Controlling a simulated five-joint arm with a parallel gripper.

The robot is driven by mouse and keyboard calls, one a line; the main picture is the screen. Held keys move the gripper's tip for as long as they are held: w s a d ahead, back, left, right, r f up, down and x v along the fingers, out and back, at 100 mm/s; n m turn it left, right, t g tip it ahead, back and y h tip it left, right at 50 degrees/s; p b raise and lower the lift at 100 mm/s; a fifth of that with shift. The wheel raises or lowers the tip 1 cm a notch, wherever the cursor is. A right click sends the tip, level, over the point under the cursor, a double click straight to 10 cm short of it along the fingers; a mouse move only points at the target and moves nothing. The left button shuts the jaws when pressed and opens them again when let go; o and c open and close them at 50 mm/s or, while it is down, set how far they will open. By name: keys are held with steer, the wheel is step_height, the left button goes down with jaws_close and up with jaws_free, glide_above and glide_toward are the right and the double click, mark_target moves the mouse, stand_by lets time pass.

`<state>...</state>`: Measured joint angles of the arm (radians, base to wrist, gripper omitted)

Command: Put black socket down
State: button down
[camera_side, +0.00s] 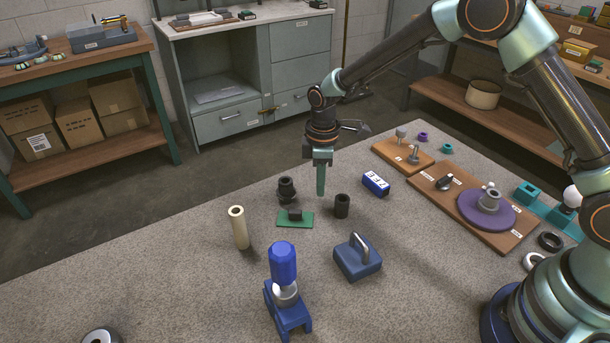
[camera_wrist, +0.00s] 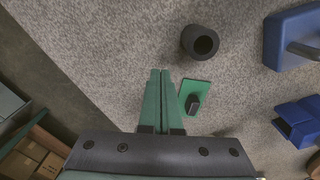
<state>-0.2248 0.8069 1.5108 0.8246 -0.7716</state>
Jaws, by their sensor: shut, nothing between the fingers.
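The black socket, a short dark open-topped cylinder (camera_side: 342,206), stands upright on the grey bench, just right of my fingertips in the side view. In the wrist view the black socket (camera_wrist: 200,42) shows its round opening, ahead and to the right of the fingertips, apart from them. My gripper (camera_side: 320,192) points down with its green fingers together and empty, above the bench. In the wrist view the closed fingers of my gripper (camera_wrist: 160,74) lie side by side with nothing between them.
A green plate with a black block (camera_side: 295,219) lies close by, and a dark stepped part (camera_side: 287,190) stands behind it. A cream tube (camera_side: 239,228), a blue block with a handle (camera_side: 358,257) and a blue-topped stand (camera_side: 284,275) are nearer the camera. A blue-white box (camera_side: 376,184) lies right.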

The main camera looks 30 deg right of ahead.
mark_target(286, 191)
steer(key=shift+w+a+f, duration=0.35)
steer(key=shift+w+a, duration=0.05)
steer(key=shift+a, duration=0.2)
steer(key=shift+w+a+f, duration=0.35)
steer(key=shift+a, duration=0.2)
steer(key=shift+w+a, duration=0.35)
steer(key=shift+a, duration=0.2)
steer(key=shift+w+a+r, duration=0.1)
steer(key=shift+w+a, duration=0.6)
steer(key=shift+a, duration=0.35)
steer(key=shift+w+a+f, duration=0.1)
steer(key=shift+w+a, duration=0.55)
steer(key=shift+a, duration=0.35)
steer(key=shift+w+a+r, duration=0.1)
steer(key=shift+w+a, duration=0.6)
steer(key=shift+a, duration=0.35)
steer(key=shift+d, duration=0.1)
